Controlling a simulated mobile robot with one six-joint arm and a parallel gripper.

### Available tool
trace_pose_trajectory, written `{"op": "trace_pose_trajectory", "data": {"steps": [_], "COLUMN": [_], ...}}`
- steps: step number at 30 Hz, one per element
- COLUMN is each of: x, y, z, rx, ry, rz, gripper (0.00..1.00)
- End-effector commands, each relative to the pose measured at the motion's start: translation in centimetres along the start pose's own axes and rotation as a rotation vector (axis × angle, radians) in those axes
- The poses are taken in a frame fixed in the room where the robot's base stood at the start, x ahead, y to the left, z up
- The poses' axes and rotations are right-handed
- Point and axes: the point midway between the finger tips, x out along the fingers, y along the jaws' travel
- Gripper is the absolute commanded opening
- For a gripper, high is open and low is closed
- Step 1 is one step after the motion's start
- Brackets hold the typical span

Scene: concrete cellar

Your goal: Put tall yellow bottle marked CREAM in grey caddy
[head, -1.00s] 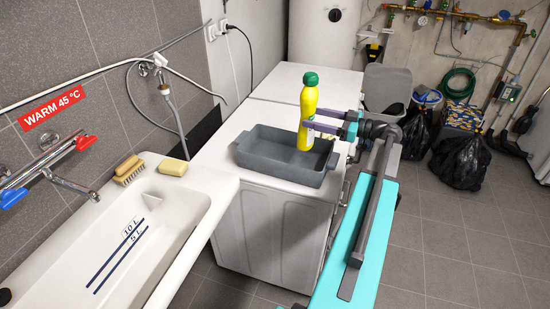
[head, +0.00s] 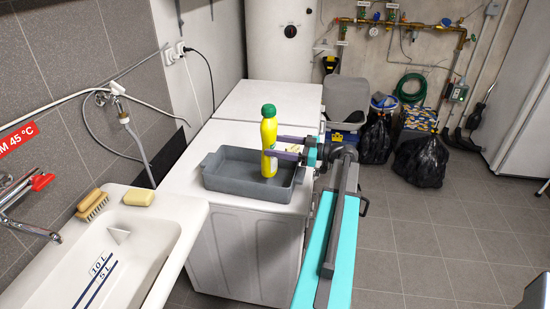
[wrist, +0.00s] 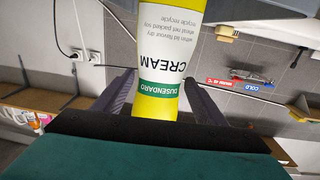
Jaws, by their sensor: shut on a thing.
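The tall yellow bottle with a green cap (head: 269,140) stands upright over the grey caddy (head: 235,183). Its lower end appears within the caddy's rim; whether it touches the caddy floor I cannot tell. My gripper (head: 278,146) reaches in from the right and is shut on the bottle. In the wrist view the bottle (wrist: 168,55) shows upside down, its label reading CREAM, between the two dark fingers of my gripper (wrist: 160,88). The caddy is an open rectangular tray on the white machine top. No other thing shows in its visible interior.
A white sink (head: 150,225) with a brush (head: 92,204) and a yellow sponge (head: 139,198) lies at the left. Another white top (head: 270,98) is behind the caddy. Black bags (head: 420,160) stand on the floor at the right, with open tiled floor before them.

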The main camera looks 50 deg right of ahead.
Motion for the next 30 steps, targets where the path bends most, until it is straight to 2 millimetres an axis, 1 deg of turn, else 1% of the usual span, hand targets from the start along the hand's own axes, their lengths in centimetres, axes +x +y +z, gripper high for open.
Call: {"op": "trace_pose_trajectory", "data": {"steps": [7,20,23,30], "x": [0.0,0.1,0.1,0.1], "y": [0.0,0.0,0.0,0.0], "z": [1.4,1.7,2.1,4.2], "rx": [-0.001,-0.002,-0.001,0.0], "ry": [0.004,0.003,0.003,0.003], "rz": [0.0,-0.001,-0.002,-0.002], "gripper": [0.22,0.22,0.22,0.22]}}
